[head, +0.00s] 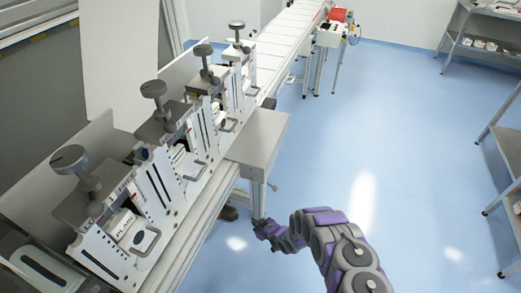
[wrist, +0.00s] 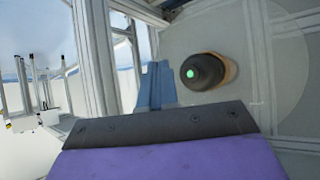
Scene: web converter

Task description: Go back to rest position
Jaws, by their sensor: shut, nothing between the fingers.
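My purple and grey arm reaches in from the bottom right of the head view. My gripper (head: 262,229) is at its end, low beside the metal side table of the machine line. In the wrist view my gripper shows as a purple body with a dark plate (wrist: 160,125). The gripper is shut and holds nothing. Ahead of it, to the right in the wrist view, is a dark round knob (wrist: 206,72) with a green centre and a brown base, on a pale panel. I see a gap between it and the gripper plate, but cannot tell the depth.
A row of several machine stations (head: 150,190) with dark knobs runs along the left. A grey side table (head: 258,140) stands close to my gripper. A white conveyor (head: 285,40) runs to the back. Shelves (head: 485,40) stand at the right. The blue floor (head: 400,150) between is clear.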

